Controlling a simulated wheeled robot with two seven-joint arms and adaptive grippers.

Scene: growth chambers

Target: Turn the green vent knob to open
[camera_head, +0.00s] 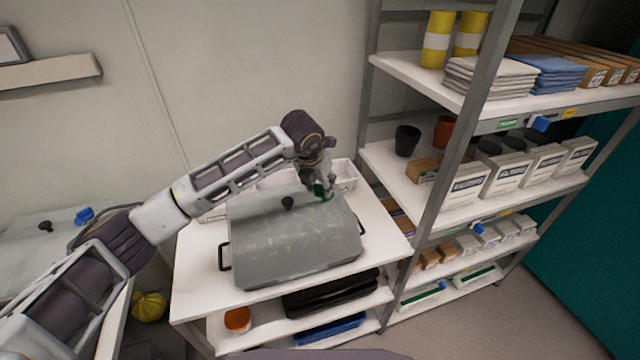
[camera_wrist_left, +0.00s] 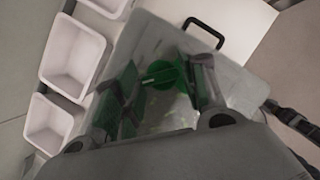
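The green vent knob (camera_head: 326,196) sits on the top of a grey chamber (camera_head: 290,245), near its back right corner. In the left wrist view the knob (camera_wrist_left: 163,73) shows a pale line across it. My left gripper (camera_head: 320,186) is over the knob, pointing down and partly hiding it in the head view. In the left wrist view its fingers (camera_wrist_left: 165,85) are apart, one on each side of the knob. Whether they touch it I cannot tell. My right gripper is not in view.
A black knob (camera_head: 288,203) stands on the same lid. White bins (camera_head: 345,172) are behind the chamber. A loaded shelf rack (camera_head: 425,200) rises close on the right. Another chamber with a blue knob (camera_head: 85,215) is at the left. The white tabletop (camera_head: 385,238) is bare right of the chamber.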

